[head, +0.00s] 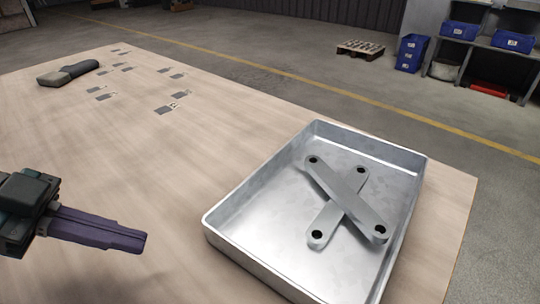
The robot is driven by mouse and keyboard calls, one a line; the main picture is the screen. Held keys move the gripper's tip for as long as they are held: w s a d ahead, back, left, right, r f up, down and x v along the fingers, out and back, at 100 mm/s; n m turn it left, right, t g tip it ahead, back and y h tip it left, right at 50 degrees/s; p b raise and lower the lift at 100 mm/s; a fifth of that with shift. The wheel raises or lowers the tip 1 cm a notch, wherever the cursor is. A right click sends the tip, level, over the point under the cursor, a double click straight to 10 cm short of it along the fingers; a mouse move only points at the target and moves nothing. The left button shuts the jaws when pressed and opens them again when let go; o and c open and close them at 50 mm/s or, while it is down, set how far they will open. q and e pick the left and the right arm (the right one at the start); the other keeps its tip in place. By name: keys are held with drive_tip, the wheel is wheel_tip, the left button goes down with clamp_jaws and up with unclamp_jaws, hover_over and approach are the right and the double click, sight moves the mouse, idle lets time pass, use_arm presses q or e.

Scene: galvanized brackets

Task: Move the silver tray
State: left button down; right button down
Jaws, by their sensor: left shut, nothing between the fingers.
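The silver tray (262,200) is a shallow rectangular metal tray on the wooden table, at the right of the head view. Its lower right part runs out of the picture. Two flat grey brackets with dark holes lie crossed inside it, the upper bracket (345,198) on top of the lower bracket (324,226). My left gripper (146,243) comes in at the left edge with its purple fingers shut and empty. It is left of the tray and apart from it. My right gripper is not in view.
The wooden table (150,165) is clear between gripper and tray. Several small flat grey pieces (166,110) lie farther back, with a dark grey tool-like object (68,73) at the far left. Beyond the table are a pallet (360,48) and shelves with blue bins (460,31).

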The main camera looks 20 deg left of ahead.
sight(247, 255)
use_arm(q)
drive_tip(key=shift+s+a+f+g, duration=0.1)
drive_tip(key=shift+s+g, duration=0.1)
drive_tip(key=shift+g, duration=0.1)
drive_tip(key=w+d, duration=0.1)
drive_tip(key=d, duration=0.2)
drive_tip(key=w+d, duration=0.2)
drive_tip(key=d, duration=0.2)
drive_tip(key=w+d, duration=0.2)
drive_tip(key=d, duration=0.2)
drive_tip(key=shift+w+d, duration=0.1)
drive_tip(key=shift+d, duration=0.15)
drive_tip(key=shift+f+b, duration=0.5)
drive_tip(key=shift+f, duration=0.15)
drive_tip(key=shift+a+f, duration=0.15)
drive_tip(key=shift+f, duration=0.15)
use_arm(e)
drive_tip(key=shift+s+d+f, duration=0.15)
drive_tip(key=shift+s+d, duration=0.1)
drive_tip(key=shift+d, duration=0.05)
